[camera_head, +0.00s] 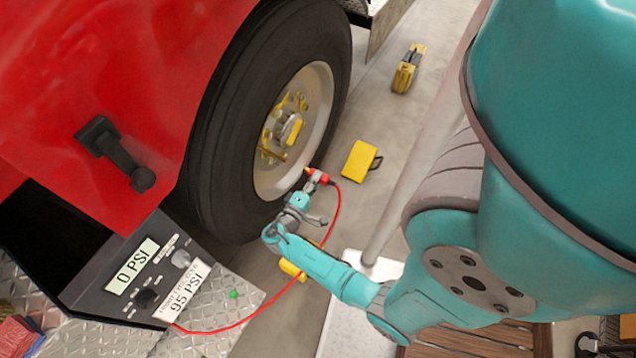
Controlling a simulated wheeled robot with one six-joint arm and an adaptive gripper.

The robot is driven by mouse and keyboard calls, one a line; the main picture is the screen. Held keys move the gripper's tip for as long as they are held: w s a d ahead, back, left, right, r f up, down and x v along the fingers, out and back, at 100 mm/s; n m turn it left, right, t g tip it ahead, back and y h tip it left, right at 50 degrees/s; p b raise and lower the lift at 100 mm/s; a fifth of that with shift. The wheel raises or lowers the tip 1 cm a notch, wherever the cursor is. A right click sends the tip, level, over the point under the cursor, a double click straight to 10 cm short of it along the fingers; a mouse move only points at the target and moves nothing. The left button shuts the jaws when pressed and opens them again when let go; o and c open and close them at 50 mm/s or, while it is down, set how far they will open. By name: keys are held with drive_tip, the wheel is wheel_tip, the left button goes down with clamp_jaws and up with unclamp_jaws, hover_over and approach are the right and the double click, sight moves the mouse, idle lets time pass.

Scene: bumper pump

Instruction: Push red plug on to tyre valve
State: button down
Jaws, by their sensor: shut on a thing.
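The red plug (323,179) is at the end of a thin red hose (337,215). My gripper (314,182) is shut on the red plug, beside the lower right edge of the wheel rim. The black tyre (225,150) with its pale rim (318,110) stands at the left of my gripper. A small yellow-orange tip shows at the left end of the plug, close to the rim. The tyre valve is too small to make out, and I cannot tell whether the plug touches it.
A pump panel (130,270) reads 0 PSI, with a 95 PSI label below. The red vehicle body (100,80) is at upper left. A yellow chock (358,160) and a yellow-black case (408,70) lie on the floor. The hose runs beneath my arm.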

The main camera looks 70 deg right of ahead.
drive_tip(key=shift+w+d, duration=0.2)
drive_tip(key=shift+w, duration=0.65)
drive_tip(key=shift+w+d, duration=0.15)
drive_tip(key=shift+w, duration=0.7)
drive_tip(key=shift+w+d, duration=0.2)
drive_tip(key=shift+w, duration=0.65)
drive_tip(key=shift+w+d, duration=0.1)
drive_tip(key=shift+w, duration=0.6)
drive_tip(key=c, duration=0.8)
unclamp_jaws()
drive_tip(key=shift+o, duration=0.2)
drive_tip(key=v, duration=1.2)
